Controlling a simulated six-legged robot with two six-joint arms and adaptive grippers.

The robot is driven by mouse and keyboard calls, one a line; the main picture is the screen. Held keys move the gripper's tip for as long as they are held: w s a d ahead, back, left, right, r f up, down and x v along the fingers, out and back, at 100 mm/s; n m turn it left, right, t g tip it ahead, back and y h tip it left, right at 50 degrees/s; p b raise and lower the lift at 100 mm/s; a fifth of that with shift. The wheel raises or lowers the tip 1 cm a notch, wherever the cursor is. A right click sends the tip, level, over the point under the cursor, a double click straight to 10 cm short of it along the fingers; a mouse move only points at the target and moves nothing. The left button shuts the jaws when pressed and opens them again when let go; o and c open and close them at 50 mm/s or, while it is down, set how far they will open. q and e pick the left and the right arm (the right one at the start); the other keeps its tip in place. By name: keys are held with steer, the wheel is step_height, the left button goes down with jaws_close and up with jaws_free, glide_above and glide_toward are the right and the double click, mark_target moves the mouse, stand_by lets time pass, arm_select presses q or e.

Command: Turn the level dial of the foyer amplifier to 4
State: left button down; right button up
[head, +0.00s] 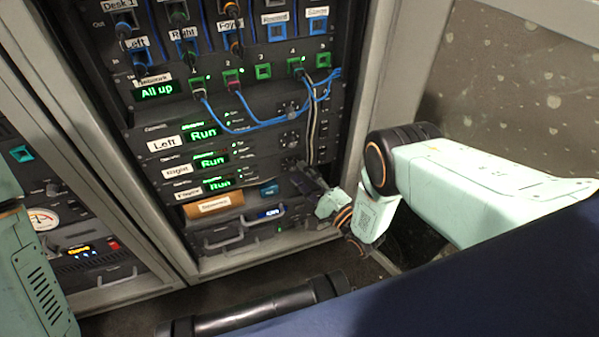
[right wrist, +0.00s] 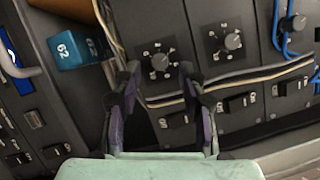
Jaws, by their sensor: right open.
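The foyer amplifier (head: 187,193) is the lowest of three units with green "Run" displays in the rack. Its label is partly readable in the head view. Its level dial (right wrist: 160,64) is a small grey knob on a dark plate with white marks, in the right wrist view; my right gripper hides it in the head view. I cannot read its setting. My right gripper (head: 308,179) is open, in front of the rack's right side. In the right wrist view its two fingers (right wrist: 160,72) appear on either side of the dial; I cannot tell whether they touch it.
The dials of the right amplifier (right wrist: 232,41) and left amplifier (right wrist: 295,23) are beside it. Pale cables (right wrist: 235,78) cross close to the fingers. A blue box (right wrist: 75,48) sits in the compartment below. Blue cables (head: 240,129) hang above.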

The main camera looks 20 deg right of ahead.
steer(key=v, duration=1)
steer(key=shift+s, duration=0.2)
steer(key=shift+d, duration=0.1)
steer(key=s+f+n+g+h, duration=0.5)
steer(key=s+n+g+h, duration=0.1)
steer(key=s+n+g, duration=0.3)
steer(key=s+r+n+g+h, duration=0.1)
steer(key=s+r+n+g, duration=0.3)
steer(key=s, duration=0.5)
steer(key=s+r+n+g+h, duration=0.1)
steer(key=s+r+n+g, duration=0.3)
steer(key=s, duration=0.6)
step_height(320, 180, up, 11)
steer(key=p, duration=1.3)
steer(key=shift+w+d+r+m+g, duration=0.2)
steer(key=shift+w+d+m+g, duration=0.1)
steer(key=shift+m+g, duration=0.1)
